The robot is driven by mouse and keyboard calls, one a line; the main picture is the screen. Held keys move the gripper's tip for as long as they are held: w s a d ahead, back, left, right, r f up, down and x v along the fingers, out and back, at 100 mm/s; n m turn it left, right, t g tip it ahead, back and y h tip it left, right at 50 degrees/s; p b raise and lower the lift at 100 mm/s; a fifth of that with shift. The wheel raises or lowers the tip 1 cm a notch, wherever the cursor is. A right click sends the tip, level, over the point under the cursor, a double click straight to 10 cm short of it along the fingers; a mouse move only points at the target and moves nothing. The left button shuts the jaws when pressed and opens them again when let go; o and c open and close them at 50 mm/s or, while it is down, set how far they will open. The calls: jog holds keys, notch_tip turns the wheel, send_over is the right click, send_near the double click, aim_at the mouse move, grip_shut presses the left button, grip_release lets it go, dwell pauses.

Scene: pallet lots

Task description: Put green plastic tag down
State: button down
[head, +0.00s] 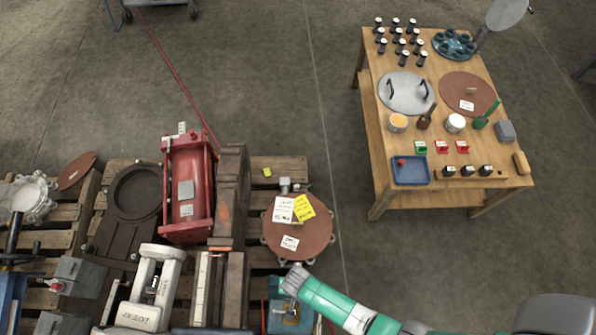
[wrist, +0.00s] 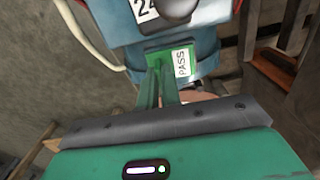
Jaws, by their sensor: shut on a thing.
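The green plastic tag (wrist: 182,63) with a white PASS label shows in the wrist view, between the tips of my gripper (wrist: 163,84). The gripper is shut on it. The tag is right in front of a blue machine part (wrist: 130,42) that carries a number plate; I cannot tell whether the tag touches it. In the head view my gripper (head: 290,283) is above a blue unit (head: 285,318) at the bottom centre, and the held tag is not distinguishable there. Another green tag (head: 420,147) lies on the wooden table beside two red tags (head: 452,147).
Pallets at left and centre carry a red machine (head: 186,188), a grey casting (head: 147,292) and a round brown cover (head: 297,228) with papers. The wooden table (head: 405,203) at upper right holds several bottles, jars and a blue tray (head: 411,182). Floor between them is clear.

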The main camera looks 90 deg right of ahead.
jog(key=c, duration=1.6)
grip_release()
notch_tip(320, 180, up, 12)
jog(key=p, duration=0.7)
jog(key=shift+r, duration=0.15)
